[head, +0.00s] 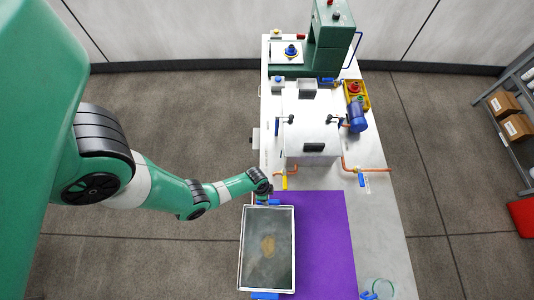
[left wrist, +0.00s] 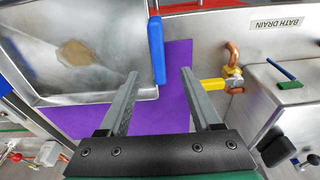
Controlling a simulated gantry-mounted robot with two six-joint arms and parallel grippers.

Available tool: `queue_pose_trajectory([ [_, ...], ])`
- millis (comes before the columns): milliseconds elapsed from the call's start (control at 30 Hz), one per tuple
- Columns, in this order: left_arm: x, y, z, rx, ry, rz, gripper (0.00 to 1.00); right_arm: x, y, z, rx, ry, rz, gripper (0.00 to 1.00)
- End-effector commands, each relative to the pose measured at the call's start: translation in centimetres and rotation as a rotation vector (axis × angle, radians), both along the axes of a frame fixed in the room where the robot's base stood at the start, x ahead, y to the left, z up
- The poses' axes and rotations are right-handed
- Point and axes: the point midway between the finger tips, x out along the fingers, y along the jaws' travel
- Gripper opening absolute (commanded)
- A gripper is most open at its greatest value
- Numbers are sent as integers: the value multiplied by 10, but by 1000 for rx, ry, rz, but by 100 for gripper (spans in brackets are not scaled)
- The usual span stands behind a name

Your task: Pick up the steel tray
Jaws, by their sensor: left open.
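The steel tray (head: 282,228) lies on the left part of the purple mat, with a brownish patch on its floor. It has a blue handle (head: 267,203) at its far end and another blue handle (head: 265,296) at its near end. My left gripper (head: 266,194) is open and empty at the far end of the tray. In the left wrist view the tray (left wrist: 75,75) is at upper left, and its blue handle (left wrist: 156,50) appears between and beyond the fingertips (left wrist: 160,73); I cannot tell the height gap. My right gripper is out of view.
The purple mat (head: 320,240) has free room right of the tray. Beyond the tray stands a metal bath unit (head: 312,125) with copper pipes and a yellow-handled valve (head: 285,182). A blue motor (head: 357,117) and green press (head: 328,40) are farther back.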

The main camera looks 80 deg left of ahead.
Motion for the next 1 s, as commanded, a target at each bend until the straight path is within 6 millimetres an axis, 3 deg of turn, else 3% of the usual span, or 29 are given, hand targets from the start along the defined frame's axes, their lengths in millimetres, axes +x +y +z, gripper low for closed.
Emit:
queue_pose_trajectory([
  [300, 6, -2, -57, 0, 1, -2, 65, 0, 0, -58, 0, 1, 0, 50],
  [600, 9, -2, -66, 0, 1, 0, 65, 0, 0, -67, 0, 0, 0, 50],
  [900, 13, -6, -112, 0, 1, -1, 65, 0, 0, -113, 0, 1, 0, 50],
  [1000, 14, -6, -117, -1, 2, 0, 65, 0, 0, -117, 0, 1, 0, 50],
])
